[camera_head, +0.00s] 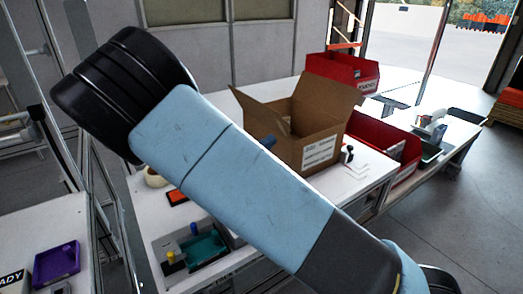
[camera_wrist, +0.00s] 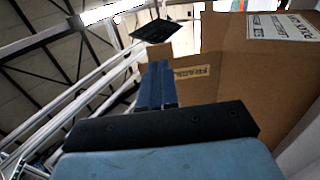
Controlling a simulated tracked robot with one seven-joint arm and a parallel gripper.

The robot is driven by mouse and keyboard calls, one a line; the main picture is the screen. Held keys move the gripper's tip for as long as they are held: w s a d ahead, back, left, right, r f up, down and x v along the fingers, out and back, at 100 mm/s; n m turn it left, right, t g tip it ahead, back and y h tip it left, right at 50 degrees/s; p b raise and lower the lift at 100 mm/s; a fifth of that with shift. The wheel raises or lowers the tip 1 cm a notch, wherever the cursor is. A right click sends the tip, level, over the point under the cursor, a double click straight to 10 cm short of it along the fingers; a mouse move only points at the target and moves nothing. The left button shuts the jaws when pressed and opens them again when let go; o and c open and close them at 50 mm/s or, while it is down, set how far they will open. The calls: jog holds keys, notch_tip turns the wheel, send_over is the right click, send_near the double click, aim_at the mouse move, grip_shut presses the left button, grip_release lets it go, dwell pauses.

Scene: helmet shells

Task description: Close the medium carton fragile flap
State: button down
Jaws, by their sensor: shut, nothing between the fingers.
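The brown carton (camera_head: 305,140) stands on the white table with its top open. One flap (camera_head: 258,108) sticks out to the left and another (camera_head: 325,97) stands raised at the right. In the wrist view, a brown cardboard panel (camera_wrist: 205,92) carries a label (camera_wrist: 192,71) that reads FRAGILE. My gripper (camera_wrist: 157,70) is shut and empty, its blue fingers in front of this panel; I cannot tell if they touch it. In the head view only a blue tip of my gripper (camera_head: 268,142) shows at the carton's left side, and my arm hides the rest.
A red bin (camera_head: 342,72) stands behind the carton and another red bin (camera_head: 385,148) to its right. A teal tray (camera_head: 205,247) with tools lies at the front, and a purple tray (camera_head: 56,263) on the left table. Some white tabletop right of the carton is clear.

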aim_at(287, 125)
jog(key=shift+x, duration=2.45)
jog(key=shift+d, duration=0.1)
jog(key=shift+w+r, duration=0.1)
jog(key=shift+r, duration=0.1)
